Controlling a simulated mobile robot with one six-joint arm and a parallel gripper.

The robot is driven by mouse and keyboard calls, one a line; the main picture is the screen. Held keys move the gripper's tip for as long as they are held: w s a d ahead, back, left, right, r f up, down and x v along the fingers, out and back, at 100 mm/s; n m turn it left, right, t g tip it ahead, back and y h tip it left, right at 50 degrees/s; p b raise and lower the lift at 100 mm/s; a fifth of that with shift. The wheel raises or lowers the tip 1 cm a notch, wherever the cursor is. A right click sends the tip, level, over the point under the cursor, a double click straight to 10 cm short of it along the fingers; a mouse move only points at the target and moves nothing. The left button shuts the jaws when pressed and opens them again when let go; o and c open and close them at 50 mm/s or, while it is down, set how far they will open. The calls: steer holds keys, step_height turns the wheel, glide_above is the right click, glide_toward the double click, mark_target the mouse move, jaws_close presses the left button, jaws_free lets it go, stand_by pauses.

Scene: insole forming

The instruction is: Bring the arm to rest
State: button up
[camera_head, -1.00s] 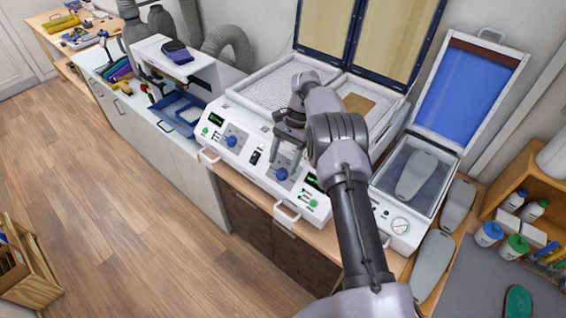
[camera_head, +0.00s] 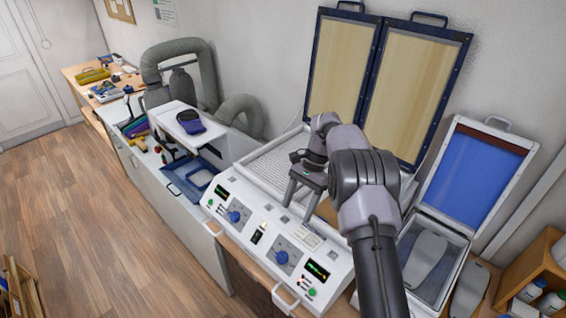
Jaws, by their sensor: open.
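My gripper (camera_head: 297,193) hangs over the white heating machine (camera_head: 243,223), near its control panel and the front of its left bed. Its two dark fingers point down and stand apart with nothing seen between them. My arm reaches up from the lower right and hides much of the machine's right bed. A bit of a brown sheet (camera_head: 327,212) shows behind the arm on that bed.
Both framed lids (camera_head: 417,85) of the machine stand open at the back. To the right is a press with its blue lid (camera_head: 473,180) raised and a grey insole form (camera_head: 425,258) inside. A wooden shelf (camera_head: 541,262) stands far right.

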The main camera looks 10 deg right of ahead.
steer(key=shift+b, duration=0.75)
steer(key=s+a+f+n+t+h+b, duration=0.1)
steer(key=s+a+n+t+h+b, duration=0.2)
steer(key=s+b, duration=1.45)
steer(key=s+a+f+n+t+b, duration=0.1)
steer(key=s+f+t+b, duration=0.2)
steer(key=s+f+b, duration=0.4)
steer(key=s+a+f+n+t+y+b, duration=0.1)
steer(key=s+f+n+t+b, duration=0.1)
steer(key=s+f+b, duration=0.6)
steer(key=f+t+b, duration=0.1)
steer(key=b, duration=0.4)
steer(key=shift+f, duration=0.35)
